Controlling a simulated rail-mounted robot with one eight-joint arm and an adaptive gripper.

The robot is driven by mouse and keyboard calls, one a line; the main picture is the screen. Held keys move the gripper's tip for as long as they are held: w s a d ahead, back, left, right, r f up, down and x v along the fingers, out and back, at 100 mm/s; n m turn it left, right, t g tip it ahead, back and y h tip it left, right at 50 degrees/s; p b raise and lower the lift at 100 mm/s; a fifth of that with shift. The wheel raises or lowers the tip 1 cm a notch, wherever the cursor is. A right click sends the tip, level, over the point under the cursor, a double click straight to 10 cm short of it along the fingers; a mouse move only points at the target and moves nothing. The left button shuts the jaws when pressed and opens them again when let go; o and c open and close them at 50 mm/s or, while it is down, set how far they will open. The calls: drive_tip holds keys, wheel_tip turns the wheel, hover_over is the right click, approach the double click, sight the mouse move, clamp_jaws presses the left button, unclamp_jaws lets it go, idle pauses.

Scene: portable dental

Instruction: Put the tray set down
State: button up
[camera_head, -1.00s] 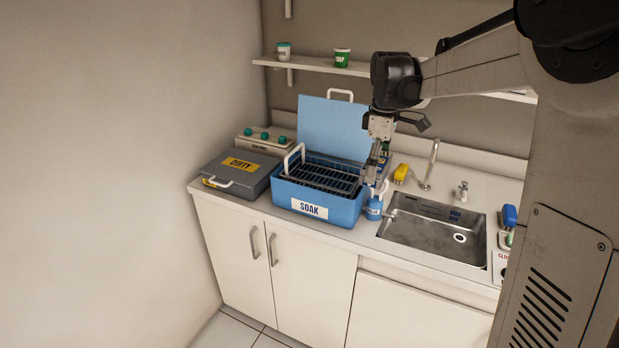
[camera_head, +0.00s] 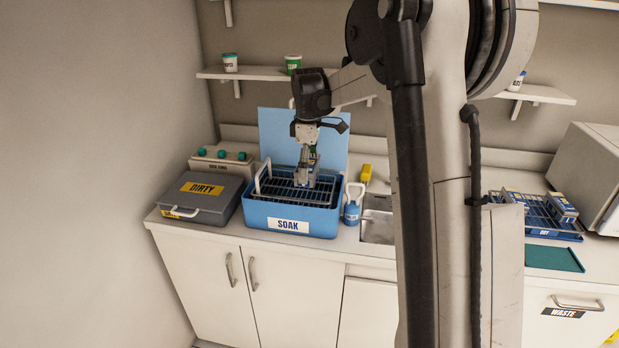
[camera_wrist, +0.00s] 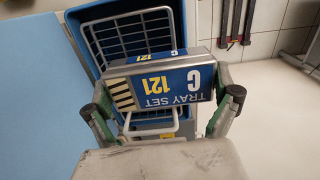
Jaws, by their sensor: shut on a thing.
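The tray set (camera_wrist: 165,85), a grey case with a blue label reading "TRAY SET C 121", sits between my fingers in the wrist view. My gripper (camera_wrist: 168,100) is shut on it. The basket also shows beyond the tray set in the wrist view (camera_wrist: 130,38). Whether the tray set touches the basket cannot be told. In the head view my fingers mostly hide the tray set.
The SOAK bin's blue lid (camera_head: 275,135) stands open behind it. A grey DIRTY box (camera_head: 203,198) is at left. A blue bottle (camera_head: 351,212), yellow sponge (camera_head: 366,173) and sink (camera_head: 377,228) are at right. Farther right are a blue DRY rack (camera_head: 535,222) and green mat (camera_head: 553,258).

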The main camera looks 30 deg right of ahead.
sight(311, 166)
drive_tip(key=w+d+f, duration=0.1)
drive_tip(key=w, duration=0.1)
drive_tip(key=w+d+f, duration=0.2)
wheel_tip(311, 166, down, 4)
drive_tip(key=shift+p, duration=0.55)
drive_tip(key=shift+f+b, duration=0.4)
drive_tip(key=shift+f, duration=0.25)
drive_tip(key=o, duration=0.9)
drive_tip(key=shift+o, duration=0.5)
drive_tip(key=shift+r, duration=0.15)
